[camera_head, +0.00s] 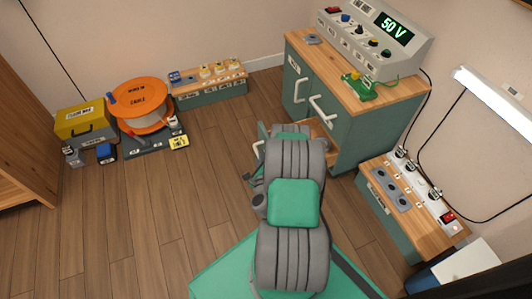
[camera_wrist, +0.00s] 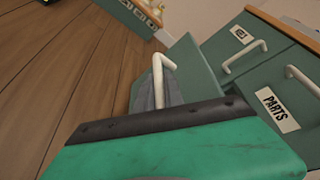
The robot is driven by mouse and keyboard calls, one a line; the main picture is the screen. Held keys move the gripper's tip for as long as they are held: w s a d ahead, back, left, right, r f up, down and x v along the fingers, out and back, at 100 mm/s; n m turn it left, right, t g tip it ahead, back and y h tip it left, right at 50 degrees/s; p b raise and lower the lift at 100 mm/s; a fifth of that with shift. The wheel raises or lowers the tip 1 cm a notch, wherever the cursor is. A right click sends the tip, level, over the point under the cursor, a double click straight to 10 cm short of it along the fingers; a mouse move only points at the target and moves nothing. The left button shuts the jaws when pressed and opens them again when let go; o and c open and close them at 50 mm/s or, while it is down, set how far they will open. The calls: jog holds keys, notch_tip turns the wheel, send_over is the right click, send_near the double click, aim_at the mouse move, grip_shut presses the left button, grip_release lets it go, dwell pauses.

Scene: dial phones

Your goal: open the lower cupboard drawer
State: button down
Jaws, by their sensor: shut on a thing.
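The green cupboard (camera_head: 345,125) with a wooden top stands at the upper right in the head view. Its lower drawer (camera_head: 262,132) stands out from the front, and part of its wooden inside shows beside my arm. In the wrist view the drawer front (camera_wrist: 195,68) is green with a white bar handle (camera_wrist: 160,63). My gripper (camera_wrist: 160,95) is shut on this handle; its green and black housing hides much of the grip. In the head view my gripper (camera_head: 252,176) is mostly hidden behind my grey arm, at the drawer's front.
Two closed fronts with white handles, one labelled PARTS (camera_wrist: 277,109), are on the cupboard. A power supply (camera_head: 372,42) and green device (camera_head: 362,88) stand on top. A switch bench (camera_head: 412,205) stands right, an orange cable reel (camera_head: 140,103) left. Wooden floor (camera_head: 185,205) left of my arm is clear.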

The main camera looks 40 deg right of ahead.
jog(key=shift+w+a, duration=0.15)
jog(key=shift+a, duration=0.25)
jog(key=c, duration=1.5)
grip_release()
jog(key=shift+o, duration=0.2)
